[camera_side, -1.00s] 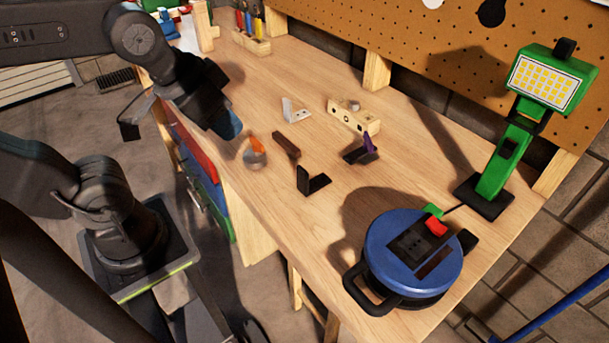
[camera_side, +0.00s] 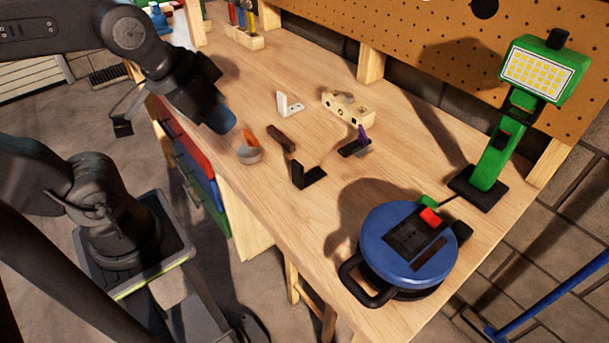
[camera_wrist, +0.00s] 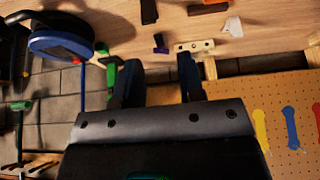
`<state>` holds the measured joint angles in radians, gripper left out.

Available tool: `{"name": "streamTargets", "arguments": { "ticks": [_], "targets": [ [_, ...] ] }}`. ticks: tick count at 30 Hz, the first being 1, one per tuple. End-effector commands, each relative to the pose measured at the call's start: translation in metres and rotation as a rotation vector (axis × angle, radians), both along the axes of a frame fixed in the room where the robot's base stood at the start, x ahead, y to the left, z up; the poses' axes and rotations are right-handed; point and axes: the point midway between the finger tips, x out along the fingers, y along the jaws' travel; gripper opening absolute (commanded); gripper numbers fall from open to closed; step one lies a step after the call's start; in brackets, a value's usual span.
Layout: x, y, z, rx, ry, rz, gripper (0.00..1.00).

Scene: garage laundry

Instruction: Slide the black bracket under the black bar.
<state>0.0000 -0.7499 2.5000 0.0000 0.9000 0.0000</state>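The black bracket (camera_side: 308,176) is a small L-shaped piece on the wooden bench, with one arm standing up. It also shows at the top of the wrist view (camera_wrist: 148,12). The black bar (camera_side: 281,138), short and dark, lies on the bench up and left of the bracket, apart from it. My gripper (camera_side: 221,120) is above the bench's left edge, left of both pieces. In the wrist view my gripper (camera_wrist: 160,62) has its fingers apart with nothing between them.
A white bracket (camera_side: 289,105), a wooden block with holes (camera_side: 348,108), a black-and-purple clamp-like piece (camera_side: 355,143) and an orange-and-grey item (camera_side: 249,147) lie nearby. A blue cable reel (camera_side: 400,235) and green lamp (camera_side: 489,158) stand to the right. Bare bench surrounds the bracket.

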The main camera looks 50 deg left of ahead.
Motion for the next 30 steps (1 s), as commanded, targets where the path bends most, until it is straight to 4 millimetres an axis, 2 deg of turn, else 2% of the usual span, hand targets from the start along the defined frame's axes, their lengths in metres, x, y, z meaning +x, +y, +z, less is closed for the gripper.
{"name": "streamTargets", "arguments": {
  "ticks": [5,8,11,17,24,30],
  "targets": [
    [0.003,0.000,0.001,0.013,0.010,-0.026,0.40],
    [0.010,-0.002,0.001,0.052,0.042,-0.110,0.40],
    [0.023,-0.004,0.002,0.115,0.094,-0.259,0.40],
    [0.060,-0.012,-0.004,0.251,0.221,-0.671,0.40],
    [0.102,-0.024,-0.024,0.350,0.335,-1.166,0.40],
    [0.123,-0.031,-0.039,0.378,0.377,-1.440,0.40]
  ]
}}
